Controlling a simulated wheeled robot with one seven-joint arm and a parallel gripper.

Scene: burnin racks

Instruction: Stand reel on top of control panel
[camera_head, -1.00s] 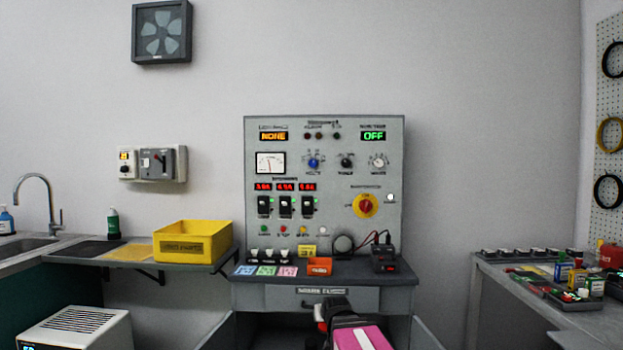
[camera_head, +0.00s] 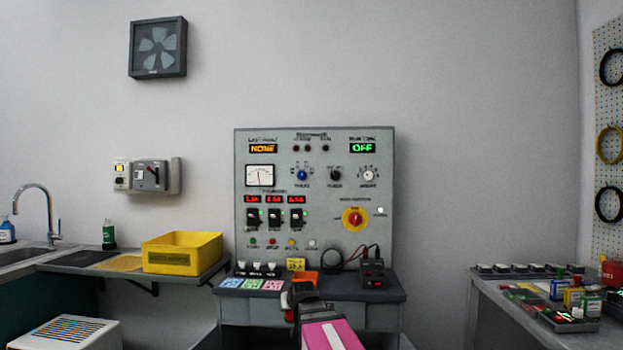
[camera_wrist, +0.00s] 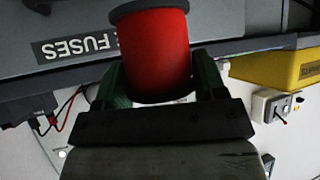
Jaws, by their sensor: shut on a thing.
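The reel (camera_wrist: 150,50) is a red spool with dark flanges. In the wrist view it sits between the green fingers of my gripper (camera_wrist: 162,78), which is shut on it. The control panel (camera_head: 322,215) is a tall grey upright board with dials, switches and lit displays. Its flat top edge is bare and well above my gripper.
A yellow bin (camera_head: 182,253) is on the left shelf. A cluttered bench (camera_head: 500,300) is at right. The wall above the panel is clear.

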